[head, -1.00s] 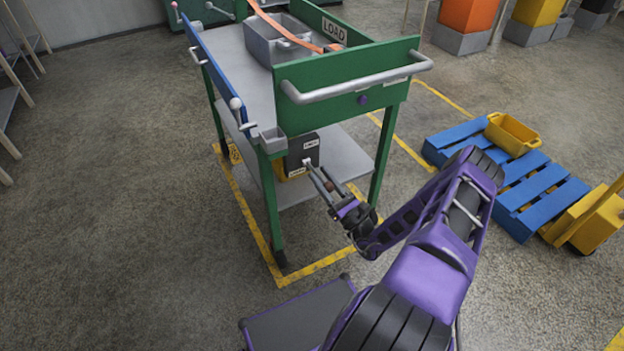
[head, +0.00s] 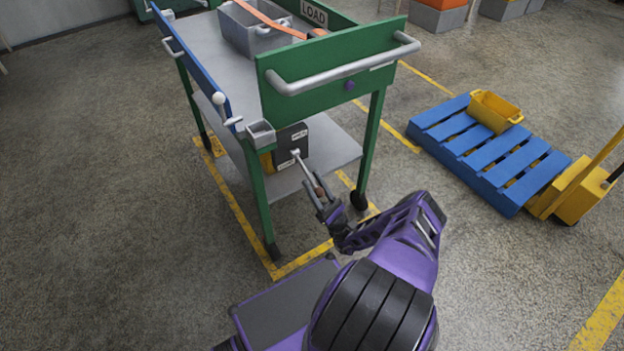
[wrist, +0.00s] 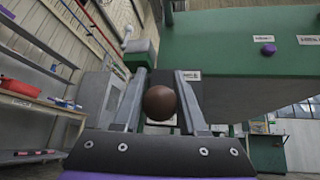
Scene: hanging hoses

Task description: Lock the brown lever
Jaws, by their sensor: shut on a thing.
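The brown lever has a round brown knob (wrist: 160,103), which sits between my two fingers in the wrist view. In the head view its pale rod (head: 304,170) runs from a dark box (head: 291,148) on the green cart down and right to my gripper (head: 320,191). My gripper is shut on the knob from the front. The box has two small labels, one above and one below the pivot. Their words are too small to read for sure.
The green cart (head: 320,65) has a grey handle (head: 345,66) above my gripper and a front leg (head: 371,150) close to its right. A blue pallet (head: 490,150) with a yellow bin (head: 494,112) lies to the right. The floor at left is clear.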

